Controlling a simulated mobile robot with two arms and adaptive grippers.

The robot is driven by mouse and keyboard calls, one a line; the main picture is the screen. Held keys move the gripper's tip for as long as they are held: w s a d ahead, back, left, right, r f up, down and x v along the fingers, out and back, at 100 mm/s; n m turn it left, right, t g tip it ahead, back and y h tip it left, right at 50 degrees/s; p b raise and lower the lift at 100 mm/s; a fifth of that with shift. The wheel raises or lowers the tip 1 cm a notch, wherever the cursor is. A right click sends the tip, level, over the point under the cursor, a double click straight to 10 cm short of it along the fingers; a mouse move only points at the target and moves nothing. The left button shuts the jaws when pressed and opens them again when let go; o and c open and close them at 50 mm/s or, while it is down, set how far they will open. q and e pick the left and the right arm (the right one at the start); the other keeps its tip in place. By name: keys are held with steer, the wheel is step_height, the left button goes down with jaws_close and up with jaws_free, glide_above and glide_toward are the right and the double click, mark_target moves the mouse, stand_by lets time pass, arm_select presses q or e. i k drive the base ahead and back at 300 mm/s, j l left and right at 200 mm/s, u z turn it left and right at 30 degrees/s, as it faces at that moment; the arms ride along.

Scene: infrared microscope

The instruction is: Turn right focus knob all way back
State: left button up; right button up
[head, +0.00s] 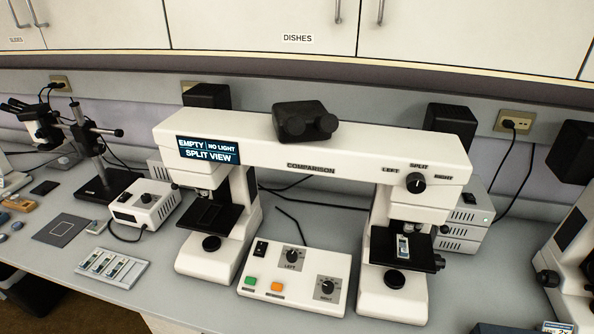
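A white comparison microscope (318,155) stands on the bench, with a bridge joining its left and right bodies. On the front of the right body (393,303), below the stage, is a round black knob (396,279), which looks like the right focus knob; its turn position cannot be read. Another small dark knob (438,262) shows at the right side of the right stage. A slide (403,247) lies on the black right stage (417,254). The left body has a matching front knob (211,243). Neither of my grippers is in view.
A control box (294,280) with LEFT and RIGHT dials stands between the two bodies. The bridge screen (209,150) reads "EMPTY", "NO LIGHT", "SPLIT VIEW". A selector knob (415,183) sits on the bridge's right end. A slide tray (111,267) lies at left; another microscope (572,265) stands at right.

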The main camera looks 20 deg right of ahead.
mark_target(441, 262)
steer(key=k+l+z, duration=0.1)
steer(key=l, duration=0.3)
steer(key=k+l+z, duration=0.1)
steer(key=l, duration=0.3)
steer(key=k+l+z, duration=0.15)
steer(key=l, duration=0.25)
steer(key=k+l+z, duration=0.1)
steer(key=l, duration=0.35)
steer(key=k+l+z, duration=0.1)
steer(key=l, duration=0.3)
steer(key=k+l, duration=0.15)
steer(key=l, duration=0.15)
steer(key=k+l+z, duration=0.15)
steer(key=l, duration=0.15)
steer(key=k+l, duration=0.1)
steer(key=l, duration=0.2)
steer(key=k+l+z, duration=0.15)
steer(key=l, duration=0.2)
